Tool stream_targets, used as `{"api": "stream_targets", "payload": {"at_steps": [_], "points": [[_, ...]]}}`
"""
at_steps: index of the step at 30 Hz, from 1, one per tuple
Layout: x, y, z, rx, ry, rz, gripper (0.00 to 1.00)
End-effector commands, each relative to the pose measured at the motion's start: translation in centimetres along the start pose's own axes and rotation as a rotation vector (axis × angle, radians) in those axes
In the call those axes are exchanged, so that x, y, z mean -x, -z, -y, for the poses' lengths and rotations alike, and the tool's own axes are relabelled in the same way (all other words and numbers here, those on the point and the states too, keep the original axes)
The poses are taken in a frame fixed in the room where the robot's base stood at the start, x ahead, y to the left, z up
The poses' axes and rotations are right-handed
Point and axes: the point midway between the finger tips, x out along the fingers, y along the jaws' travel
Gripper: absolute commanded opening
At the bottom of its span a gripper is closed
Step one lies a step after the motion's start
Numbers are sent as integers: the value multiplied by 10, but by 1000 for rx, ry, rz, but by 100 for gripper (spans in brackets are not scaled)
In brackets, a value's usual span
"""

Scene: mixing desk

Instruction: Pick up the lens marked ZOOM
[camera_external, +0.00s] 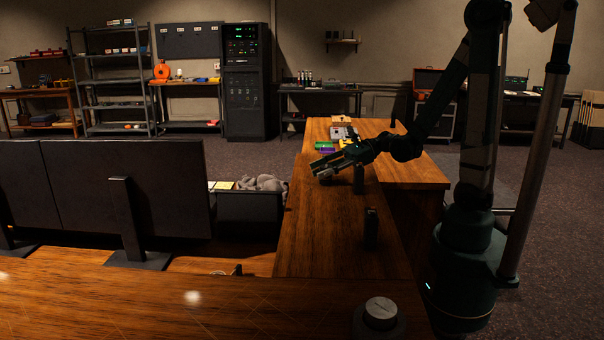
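No marking that reads ZOOM can be made out in this view, so I cannot tell which thing is that lens. A small dark upright cylinder (358,180) stands on the wooden desk (325,235), just right of and below my gripper in the picture. A second dark upright piece (371,228) stands nearer the camera. A round piece with a pale grey top (381,310) sits at the front edge. My gripper (318,170) points left over the desk's middle. Its fingers are too small and dark to show whether they are open or shut, or hold anything.
Green (325,145) and yellow (347,143) items and a grey box (342,132) lie on the desk behind my gripper. Large dark monitors (125,190) stand at left. A dark bin (249,212) with grey cloth adjoins the desk. The desk between the dark pieces looks clear.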

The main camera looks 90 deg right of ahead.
Motion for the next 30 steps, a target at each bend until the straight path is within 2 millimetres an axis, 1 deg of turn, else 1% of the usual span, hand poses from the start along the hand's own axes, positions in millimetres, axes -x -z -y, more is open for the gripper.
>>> {"api": "stream_targets", "payload": {"at_steps": [6,12,16,30], "points": [[-21,1,0,1,-2,0,35],[-34,0,0,1,-1,0,35],[-37,0,0,1,0,0,35],[-37,0,0,0,0,0,35]]}}
